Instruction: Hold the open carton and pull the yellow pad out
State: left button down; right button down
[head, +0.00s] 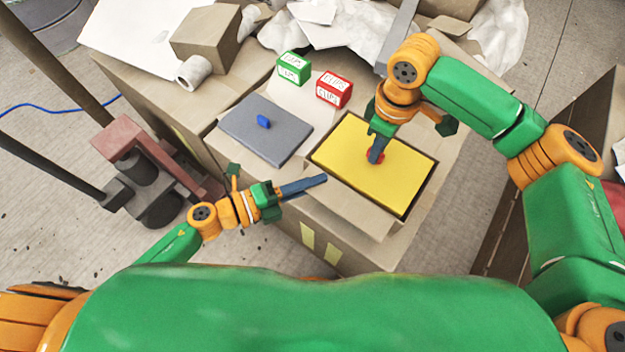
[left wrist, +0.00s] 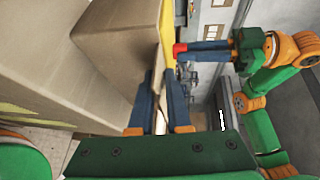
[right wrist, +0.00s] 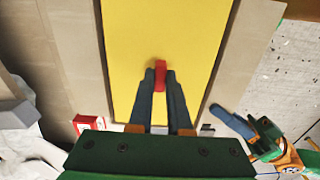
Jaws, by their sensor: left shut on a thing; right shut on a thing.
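The open carton (head: 345,211) stands in front of me with its near flap folded out. The yellow pad (head: 355,165) lies inside the carton's opening, with a dark gap along its right and near edges. My right gripper (head: 375,157) points down and is shut on the pad's red knob (right wrist: 161,74); the knob also shows in the left wrist view (left wrist: 180,50). My left gripper (head: 322,179) reaches in from the left at the carton's near-left edge. In the left wrist view its fingers (left wrist: 164,82) are shut on the carton's cardboard wall or flap.
A grey pad (head: 265,130) with a blue knob lies left of the carton. A green box (head: 292,68) and a red box (head: 333,89) stand behind. A small closed carton (head: 205,38), white roll (head: 194,71) and crumpled white sheets (head: 345,25) lie further back.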

pick_arm(q)
jog(key=shift+f, duration=0.1)
pick_arm(e)
jog(key=shift+r, duration=2.95)
pick_arm(q)
jog(key=c, duration=0.9)
grip_release()
jog(key=shift+s+a, duration=0.85)
jog(key=shift+s, duration=0.4)
jog(key=shift+s+a, duration=0.85)
jog(key=shift+s, duration=0.35)
jog(key=shift+s+a, duration=0.85)
jog(key=shift+s, duration=0.4)
